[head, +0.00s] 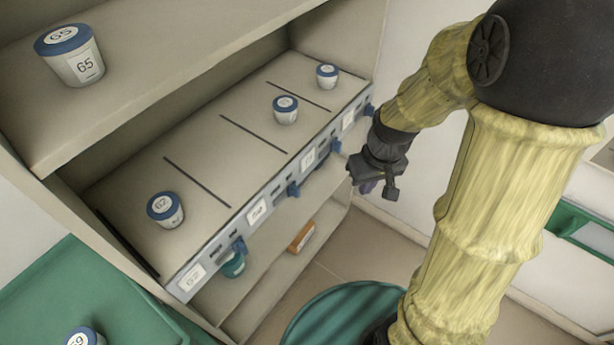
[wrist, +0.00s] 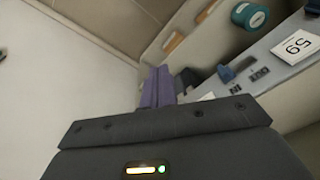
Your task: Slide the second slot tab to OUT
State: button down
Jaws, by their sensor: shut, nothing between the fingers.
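A shelf rail (head: 270,200) carries a row of blue slide tabs with white number labels below a shelf deck split by black lines. Counting from the left, the first tab (head: 239,246) and the second tab (head: 293,189) stand out from the rail, with a third tab (head: 336,146) and another tab (head: 369,108) farther right. My gripper (head: 368,187) is shut and empty, right of the rail and apart from the tabs. Its purple fingers (wrist: 158,88) show in the wrist view, left of a blue tab (wrist: 226,73).
A jar marked 62 (head: 165,209) and two other blue-lidded jars stand on the deck; jar 65 (head: 68,55) stands on the upper shelf. A green round top (head: 340,315) stands in front.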

aim_at(295, 191)
jog(key=w+a+f+n+g+y+p, duration=0.1)
jog(key=w+a+n+y+p, duration=0.1)
jog(key=w, duration=0.4)
jog(key=w+a+n+g+y+p, duration=0.1)
jog(key=w+a+n+y+p, duration=0.1)
jog(key=w+n, duration=0.4)
jog(key=shift+w+a+f+n+g+y+p, duration=0.35)
jog(key=shift+w+y+p, duration=0.3)
jog(key=shift+y, duration=0.55)
jog(key=shift+s+f, duration=0.1)
jog(key=shift+f, duration=0.05)
jog(key=s+a+f+p, duration=0.2)
jog(key=s+a+f, duration=0.2)
jog(key=a+f, duration=0.3)
jog(key=shift+s+a+f, duration=0.25)
jog(key=shift+a+f, duration=0.15)
jog(key=shift+a, duration=0.25)
